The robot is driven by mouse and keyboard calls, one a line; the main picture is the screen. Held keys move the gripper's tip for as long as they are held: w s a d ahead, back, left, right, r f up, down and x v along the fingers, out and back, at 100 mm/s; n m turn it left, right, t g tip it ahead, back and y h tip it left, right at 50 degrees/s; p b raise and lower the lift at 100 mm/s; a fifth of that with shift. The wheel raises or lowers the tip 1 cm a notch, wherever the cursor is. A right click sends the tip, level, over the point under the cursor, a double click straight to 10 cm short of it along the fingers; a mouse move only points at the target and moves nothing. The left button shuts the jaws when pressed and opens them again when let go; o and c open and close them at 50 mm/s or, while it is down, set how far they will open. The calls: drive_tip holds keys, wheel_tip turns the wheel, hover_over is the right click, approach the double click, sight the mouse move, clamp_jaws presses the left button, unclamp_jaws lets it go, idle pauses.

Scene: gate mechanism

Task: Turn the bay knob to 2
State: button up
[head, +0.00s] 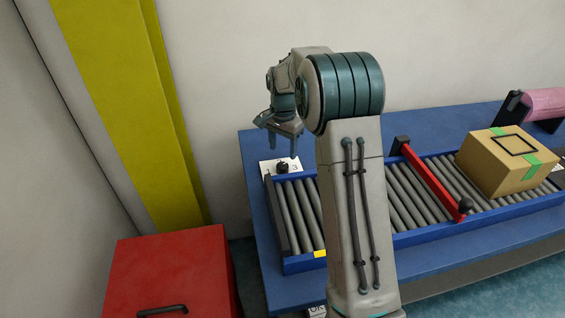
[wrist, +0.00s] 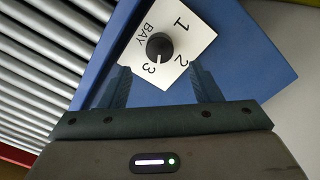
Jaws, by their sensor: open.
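The bay knob (wrist: 159,46) is a round black knob on a white plate (wrist: 197,32) marked BAY, 1, 2 and 3. In the wrist view its white mark points down, closer to the 3 than to the 2. In the head view the knob (head: 282,168) is small and dark on the plate at the far left end of the blue table. My gripper (head: 282,147) is open and empty above the knob, apart from it. In the wrist view its two fingers (wrist: 161,73) stand apart below the knob, to either side of it.
A roller conveyor (head: 408,195) runs along the blue table (head: 254,205). A red gate bar (head: 433,175) lies across it, with a cardboard box (head: 505,162) to its right. A pink roll (head: 545,103) is at the far right. A red cabinet (head: 172,270) and yellow post (head: 125,95) stand left.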

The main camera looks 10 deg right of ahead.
sight(282, 164)
wheel_tip(282, 164, down, 7)
drive_tip(key=shift+r, duration=0.1)
idle(0.3)
drive_tip(key=c, duration=1)
drive_tip(key=shift+n, duration=0.3)
drive_tip(key=n, duration=0.5)
drive_tip(key=shift+b, duration=0.4)
drive_tip(key=n, duration=0.6)
drive_tip(key=shift+a, duration=0.1)
